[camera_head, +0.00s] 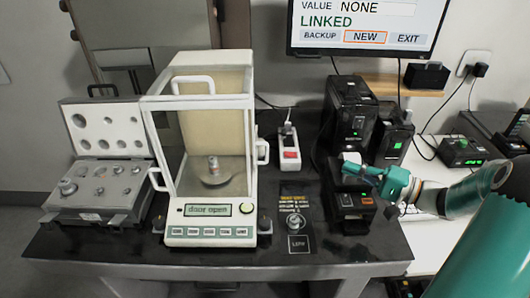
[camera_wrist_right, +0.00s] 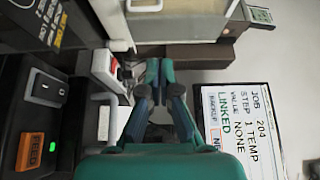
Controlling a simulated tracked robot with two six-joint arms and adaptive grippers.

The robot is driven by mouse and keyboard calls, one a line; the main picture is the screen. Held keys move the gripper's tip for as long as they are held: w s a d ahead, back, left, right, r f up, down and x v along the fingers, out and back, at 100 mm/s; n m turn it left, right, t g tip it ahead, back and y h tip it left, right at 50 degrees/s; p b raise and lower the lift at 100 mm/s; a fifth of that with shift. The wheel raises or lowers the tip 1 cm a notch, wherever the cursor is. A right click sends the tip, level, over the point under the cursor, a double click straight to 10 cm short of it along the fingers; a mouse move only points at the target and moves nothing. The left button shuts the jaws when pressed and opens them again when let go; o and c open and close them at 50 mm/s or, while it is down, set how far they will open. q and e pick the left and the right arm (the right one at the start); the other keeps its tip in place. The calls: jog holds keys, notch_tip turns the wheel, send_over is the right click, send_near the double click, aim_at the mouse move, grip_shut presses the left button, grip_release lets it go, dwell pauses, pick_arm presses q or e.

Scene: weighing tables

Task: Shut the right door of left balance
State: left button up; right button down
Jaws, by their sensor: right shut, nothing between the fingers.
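The left balance (camera_head: 212,231) stands on the dark table, with "door open" on its display. A small metal weight (camera_head: 213,166) sits on its pan. The right door's handle (camera_head: 262,152) is on the chamber's right side, farther back than the left door's handle (camera_head: 157,179). The clear pane itself is hard to make out. My right gripper (camera_head: 348,164) is shut and empty, right of the balance and apart from it, over the printer area. In the right wrist view its fingertips (camera_wrist_right: 158,70) are together, with the balance's side (camera_wrist_right: 185,22) beyond. My left gripper is out of view.
A power strip (camera_head: 289,148) stands between the balance and the black devices (camera_head: 350,110). A printer (camera_head: 352,200) is below my right gripper. An open weight case (camera_head: 100,190) lies left of the balance. A monitor (camera_head: 365,20) hangs behind.

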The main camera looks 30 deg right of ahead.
jog(key=shift+w+f+b, duration=0.3)
jog(key=shift+f, duration=0.25)
jog(key=shift+w+f+b, duration=0.3)
jog(key=shift+f, duration=0.2)
jog(key=shift+w+a, duration=0.1)
jog(key=shift+w, duration=0.15)
jog(key=shift+w+a+r, duration=0.1)
jog(key=shift+w+a, duration=0.1)
jog(key=shift+w, duration=0.1)
pick_arm(q)
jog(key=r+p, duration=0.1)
jog(key=p, duration=0.1)
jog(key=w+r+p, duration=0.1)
jog(key=p, duration=0.1)
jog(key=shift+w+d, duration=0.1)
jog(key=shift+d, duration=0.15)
pick_arm(e)
jog(key=x, duration=1.9)
jog(key=shift+a, duration=0.25)
